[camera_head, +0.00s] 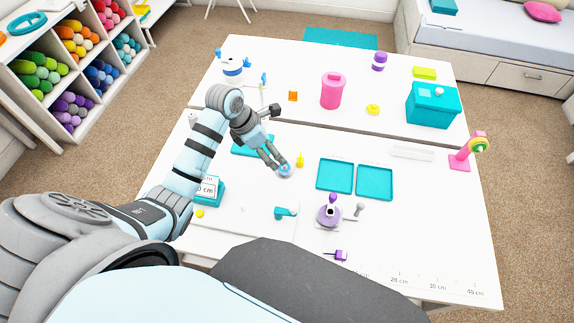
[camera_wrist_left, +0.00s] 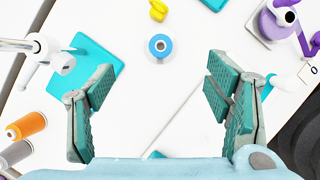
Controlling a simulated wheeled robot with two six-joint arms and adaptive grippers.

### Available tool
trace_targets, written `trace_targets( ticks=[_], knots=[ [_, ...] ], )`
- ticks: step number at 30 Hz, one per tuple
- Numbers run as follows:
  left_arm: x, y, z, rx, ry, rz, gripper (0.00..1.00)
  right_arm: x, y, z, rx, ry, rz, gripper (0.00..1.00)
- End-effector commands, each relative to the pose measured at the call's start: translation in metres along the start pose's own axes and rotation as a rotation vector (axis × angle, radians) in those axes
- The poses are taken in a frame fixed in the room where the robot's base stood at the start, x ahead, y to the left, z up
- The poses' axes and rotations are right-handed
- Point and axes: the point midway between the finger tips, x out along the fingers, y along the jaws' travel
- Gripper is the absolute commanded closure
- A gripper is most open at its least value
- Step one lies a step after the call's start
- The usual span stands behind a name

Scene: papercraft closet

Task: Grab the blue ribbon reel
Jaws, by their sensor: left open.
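The blue ribbon reel (camera_head: 285,171) stands on the white table, and its light blue ring with a dark centre hole shows at the upper middle of the left wrist view (camera_wrist_left: 160,47). My left gripper (camera_head: 274,158) is over the table right by the reel, its fingers pointing down toward it. In the left wrist view my left gripper (camera_wrist_left: 160,92) is open and empty, with the reel beyond the fingertips and roughly midway between them. The head view does not show clearly whether a fingertip touches the reel. My right gripper is in neither view.
A small yellow item (camera_head: 300,160) stands just right of the reel. Two teal trays (camera_head: 335,176) (camera_head: 374,183) lie further right, with a purple device (camera_head: 328,211) in front. A teal mat (camera_wrist_left: 88,68) and a white stand (camera_wrist_left: 45,52) are left in the wrist view.

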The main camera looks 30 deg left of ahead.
Motion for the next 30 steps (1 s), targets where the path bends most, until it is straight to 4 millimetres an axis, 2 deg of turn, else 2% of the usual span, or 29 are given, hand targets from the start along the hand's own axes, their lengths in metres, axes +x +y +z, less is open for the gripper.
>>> trace_targets(
  ticks=[1, 6, 10, 15, 18, 23, 26, 30],
  knots=[
    [0.020, -0.001, -0.002, -0.001, 0.000, -0.005, 0.28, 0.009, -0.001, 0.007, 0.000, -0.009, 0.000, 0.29],
    [0.057, 0.000, -0.003, 0.000, 0.001, -0.001, 0.28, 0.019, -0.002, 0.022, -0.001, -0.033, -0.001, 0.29],
    [0.072, 0.000, -0.003, 0.001, 0.001, 0.000, 0.28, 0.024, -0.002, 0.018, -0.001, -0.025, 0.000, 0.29],
    [0.107, -0.002, -0.006, 0.002, 0.001, 0.000, 0.28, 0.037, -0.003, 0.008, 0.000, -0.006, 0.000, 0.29],
    [0.115, -0.002, -0.005, 0.004, 0.001, 0.001, 0.28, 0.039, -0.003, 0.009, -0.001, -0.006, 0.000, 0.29],
    [0.114, -0.002, -0.005, 0.005, 0.001, 0.002, 0.28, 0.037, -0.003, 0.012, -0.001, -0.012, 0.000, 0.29],
    [0.113, -0.002, -0.004, 0.005, 0.001, 0.002, 0.40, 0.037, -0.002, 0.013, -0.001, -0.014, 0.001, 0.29],
    [0.113, -0.002, -0.005, 0.005, 0.001, 0.002, 0.63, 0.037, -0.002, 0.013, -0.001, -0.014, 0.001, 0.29]
  ],
)
